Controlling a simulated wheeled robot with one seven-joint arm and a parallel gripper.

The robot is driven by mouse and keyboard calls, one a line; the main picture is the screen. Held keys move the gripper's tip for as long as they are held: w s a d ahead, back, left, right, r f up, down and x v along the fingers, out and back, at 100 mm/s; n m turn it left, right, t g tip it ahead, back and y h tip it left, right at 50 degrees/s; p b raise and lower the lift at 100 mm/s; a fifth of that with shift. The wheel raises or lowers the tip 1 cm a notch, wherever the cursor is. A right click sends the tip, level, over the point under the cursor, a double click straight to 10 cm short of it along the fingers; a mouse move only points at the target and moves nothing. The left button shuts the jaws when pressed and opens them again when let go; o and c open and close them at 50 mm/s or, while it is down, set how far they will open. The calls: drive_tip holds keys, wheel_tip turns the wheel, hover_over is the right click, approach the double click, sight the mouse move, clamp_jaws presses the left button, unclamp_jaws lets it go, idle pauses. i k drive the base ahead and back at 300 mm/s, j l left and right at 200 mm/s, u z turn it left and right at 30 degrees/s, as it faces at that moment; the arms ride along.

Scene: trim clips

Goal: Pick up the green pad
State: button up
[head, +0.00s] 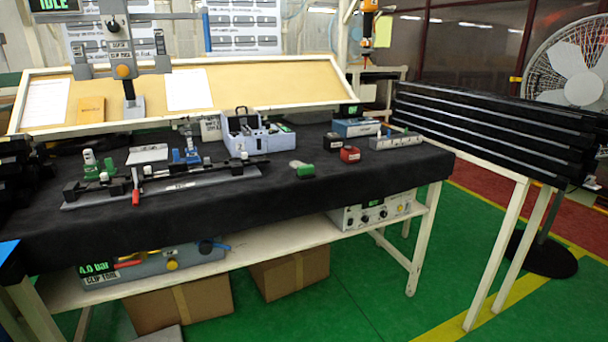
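My gripper is not in view.
A red block (350,154) and a black block (333,142) sit behind the pad, to its right. A grey labelled bar (396,141) lies farther right. A grey case (244,135) stands behind left. A long clip fixture (160,187) lies left. Cloth around the pad is clear.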

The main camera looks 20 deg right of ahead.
sight(305, 172)
drive_tip(key=z, duration=0.65)
drive_tip(key=i+j+z, duration=0.65)
drive_tip(key=j+z, duration=0.2)
drive_tip(key=i+j, duration=0.2)
drive_tip(key=j, duration=0.15)
drive_tip(key=i+j+z, duration=0.1)
drive_tip(key=j, duration=0.25)
drive_tip(key=i+j, duration=0.25)
drive_tip(key=j, duration=0.15)
drive_tip(key=z, duration=0.05)
